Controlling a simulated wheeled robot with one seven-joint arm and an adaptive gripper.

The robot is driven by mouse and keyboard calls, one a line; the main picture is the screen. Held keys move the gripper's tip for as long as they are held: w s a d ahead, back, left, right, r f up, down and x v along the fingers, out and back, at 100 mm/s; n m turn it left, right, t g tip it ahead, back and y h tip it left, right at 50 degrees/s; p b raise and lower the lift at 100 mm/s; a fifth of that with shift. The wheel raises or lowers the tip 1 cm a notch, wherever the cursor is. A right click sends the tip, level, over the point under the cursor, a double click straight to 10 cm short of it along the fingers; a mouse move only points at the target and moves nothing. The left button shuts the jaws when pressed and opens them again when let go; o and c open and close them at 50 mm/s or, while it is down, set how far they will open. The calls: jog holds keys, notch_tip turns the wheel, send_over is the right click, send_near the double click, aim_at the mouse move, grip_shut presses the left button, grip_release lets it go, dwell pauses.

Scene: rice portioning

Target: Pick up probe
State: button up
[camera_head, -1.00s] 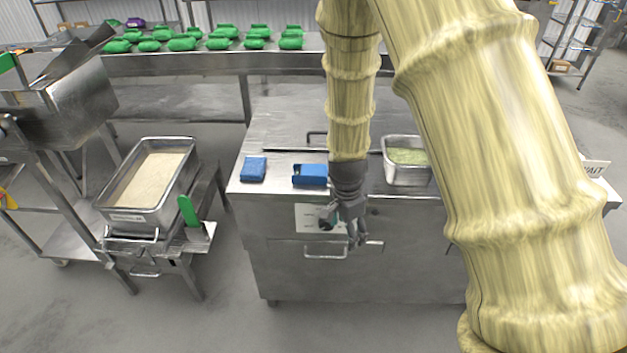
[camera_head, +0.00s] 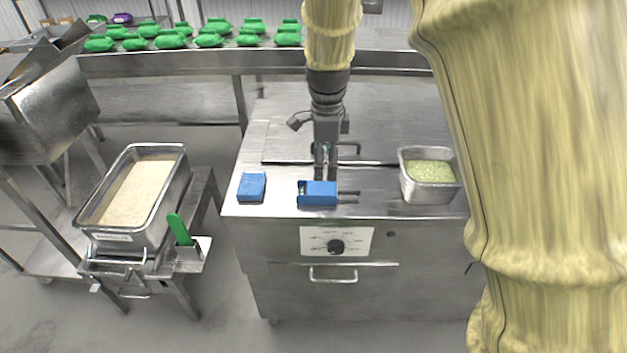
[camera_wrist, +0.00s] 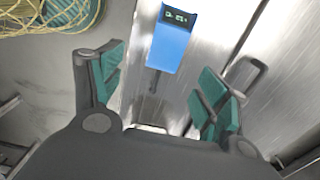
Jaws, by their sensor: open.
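The probe (camera_head: 318,193) is a blue box with a thin dark stem pointing right, lying near the front edge of the steel counter top (camera_head: 385,212). In the wrist view the probe (camera_wrist: 172,45) shows its small display and its stem between my fingers. My gripper (camera_head: 325,177) is open and empty above the counter, just behind the probe in the head view. In the wrist view my gripper (camera_wrist: 160,75) has its teal-padded fingers wide apart, with the blue body beyond them. I cannot tell its exact height above the probe.
A second blue block (camera_head: 251,187) lies left of the probe. A steel pan (camera_head: 429,195) of green food stands to the right. A bar handle (camera_wrist: 245,78) lies beside my right finger.

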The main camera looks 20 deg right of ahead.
aim_at(321, 187)
jog(key=shift+w+f, duration=0.1)
jog(key=shift+w, duration=0.3)
jog(key=shift+w+d+f, duration=0.1)
jog(key=shift+d+f, duration=0.05)
jog(key=shift+f, duration=0.2)
jog(key=f, duration=0.4)
jog(key=shift+w+a+f+p, duration=0.1)
jog(key=shift+a+f+p, duration=0.15)
jog(key=shift+p, duration=0.15)
jog(key=shift+f, duration=0.4)
jog(key=shift+a+f+p, duration=0.15)
jog(key=shift+f+p, duration=0.65)
jog(key=shift+f, duration=1.45)
jog(key=c, duration=1.1)
